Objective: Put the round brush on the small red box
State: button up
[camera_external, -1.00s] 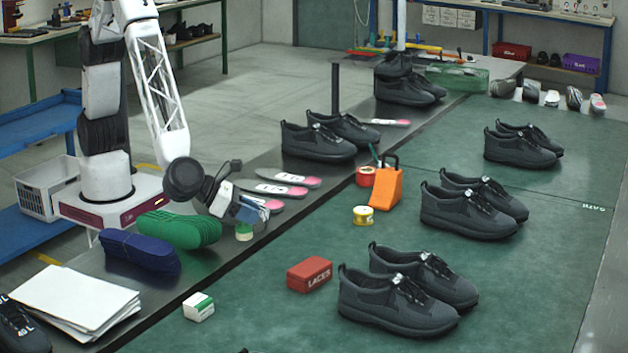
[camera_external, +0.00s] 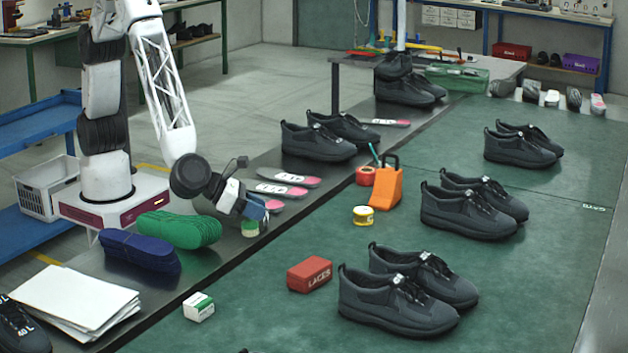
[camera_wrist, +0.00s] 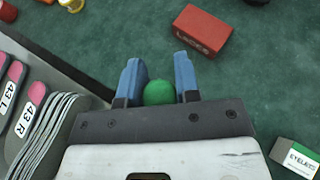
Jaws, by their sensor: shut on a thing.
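The round brush shows a green rounded top (camera_wrist: 159,93) between my gripper's two blue fingers in the wrist view. In the external view the brush (camera_external: 250,229) is a small pale and green piece under my gripper (camera_external: 256,210), partly covered by it. My gripper (camera_wrist: 156,68) is shut on the brush, near the border of the dark strip and the green mat. The small red box (camera_external: 310,274), lettered LACES, lies on the green mat, right of and nearer the camera than my gripper. It also shows in the wrist view (camera_wrist: 202,30), beyond the fingers to the upper right.
A white and green box (camera_external: 199,307) lies near the mat's left edge. A yellow tin (camera_external: 363,216), red tape roll (camera_external: 366,176) and orange holder (camera_external: 386,188) stand beyond the red box. Black shoes (camera_external: 398,303) stand to its right. Green insoles (camera_external: 180,229) lie left of my gripper.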

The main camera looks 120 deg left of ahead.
jog(key=shift+w+a, duration=0.1)
jog(key=shift+a, duration=2.45)
send_over(316, 266)
jog(key=shift+f, duration=0.8)
jog(key=shift+f, duration=1.75)
jog(key=shift+f, duration=0.15)
